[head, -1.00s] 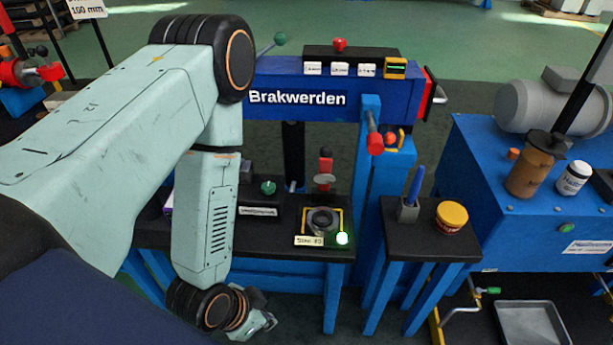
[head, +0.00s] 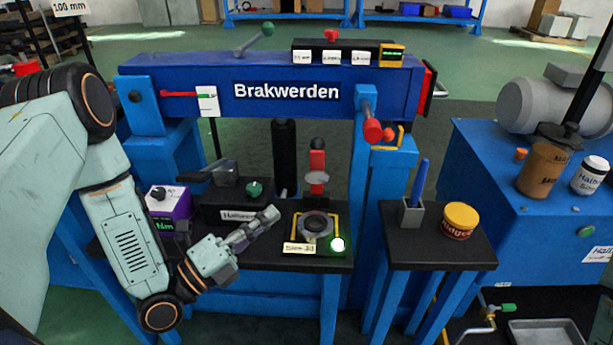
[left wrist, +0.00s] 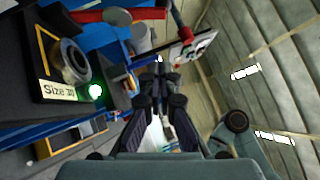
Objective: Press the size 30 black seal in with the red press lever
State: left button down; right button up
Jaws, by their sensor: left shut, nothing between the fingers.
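The seal station (head: 298,262) stands on the black bench under the blue "Brakwerden" beam, with a yellow frame, a "Size 30" label and a lit green lamp (head: 338,244). A metal ring part (head: 315,226) sits in it; I cannot make out a separate black seal. The station also shows in the left wrist view (left wrist: 47,93). The red-ended lever (head: 372,130) juts forward from the blue upright, above and right of the station. My left gripper (head: 274,213) is shut and empty, left of the station and apart from it. My right gripper is not in view.
A red and black plunger (head: 317,165) stands behind the station. A green-knobbed box (head: 232,207) and a purple torque box (head: 170,206) lie left. A side stand holds a blue pen (head: 416,182) and a yellow-lidded tin (head: 459,220).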

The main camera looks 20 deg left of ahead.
pick_arm(q)
jog(key=b, duration=0.4)
send_near(313, 154)
jog(key=w+d, duration=0.4)
jog(key=d, duration=0.1)
jog(key=shift+w+a+r+b, duration=0.15)
jog(key=shift+w+r+b, duration=0.15)
jog(key=shift+w+r, duration=0.35)
jog(key=shift+w+f, duration=0.1)
jog(key=p, duration=0.1)
jog(key=w+r+p, duration=0.1)
jog(key=p, duration=0.1)
jog(key=shift+w+a+r+n+g+y, duration=0.2)
jog(key=shift+a+n+g+y, duration=0.1)
jog(key=shift+n+y, duration=0.1)
jog(key=shift+w+a+n+p, duration=0.1)
jog(key=shift+w+n+p, duration=0.35)
jog(key=shift+p, duration=0.25)
